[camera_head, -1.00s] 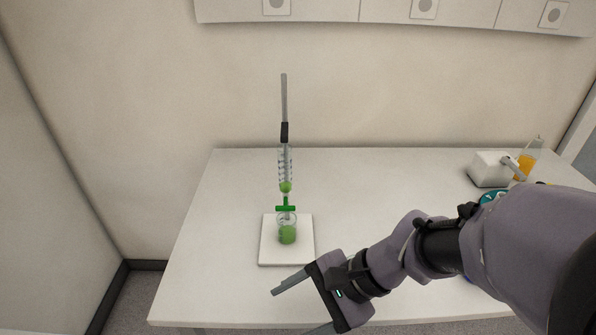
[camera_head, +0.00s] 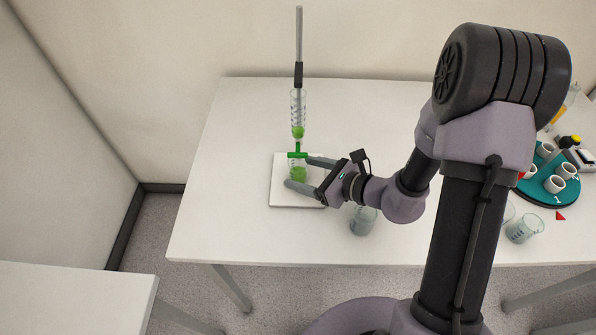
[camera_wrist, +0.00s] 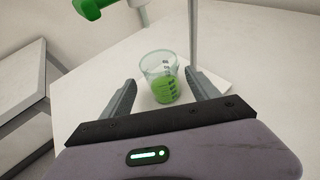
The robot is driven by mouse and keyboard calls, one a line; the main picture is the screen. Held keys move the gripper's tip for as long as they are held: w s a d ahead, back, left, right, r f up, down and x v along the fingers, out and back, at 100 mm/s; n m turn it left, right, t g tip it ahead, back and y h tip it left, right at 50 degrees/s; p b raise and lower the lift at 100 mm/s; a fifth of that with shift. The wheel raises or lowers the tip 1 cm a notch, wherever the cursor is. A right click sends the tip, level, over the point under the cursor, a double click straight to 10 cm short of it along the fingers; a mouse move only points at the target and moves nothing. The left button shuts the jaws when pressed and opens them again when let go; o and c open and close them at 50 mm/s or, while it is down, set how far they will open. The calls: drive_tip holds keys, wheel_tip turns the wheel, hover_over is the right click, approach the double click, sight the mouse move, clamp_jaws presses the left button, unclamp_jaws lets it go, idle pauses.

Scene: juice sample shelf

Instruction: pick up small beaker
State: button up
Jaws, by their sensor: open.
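The small beaker (camera_head: 298,172) holds green liquid and stands upright on a white square base plate (camera_head: 283,198), under a burette (camera_head: 298,112) with a green stopcock (camera_head: 298,154). In the wrist view the beaker (camera_wrist: 163,78) appears between the two fingers, towards their tips. My gripper (camera_head: 302,172) is open, with one finger on either side of the beaker. I cannot tell whether either finger touches the glass. In the wrist view my gripper (camera_wrist: 160,92) spans the beaker, and the stopcock (camera_wrist: 88,8) shows at the top left.
A burette rod (camera_head: 299,40) rises behind the beaker. An empty beaker (camera_head: 362,220) stands near the table's front edge, by my arm. Another beaker (camera_head: 524,229) and a teal round rack (camera_head: 541,192) with white cups are at the right. The table's left side is clear.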

drive_tip(key=b+x, duration=0.1)
drive_tip(key=x, duration=0.5)
drive_tip(key=shift+w+d+r+b, duration=0.1)
drive_tip(key=shift+w+r+b, duration=0.1)
drive_tip(key=shift+b, duration=0.15)
drive_tip(key=shift+r, duration=0.1)
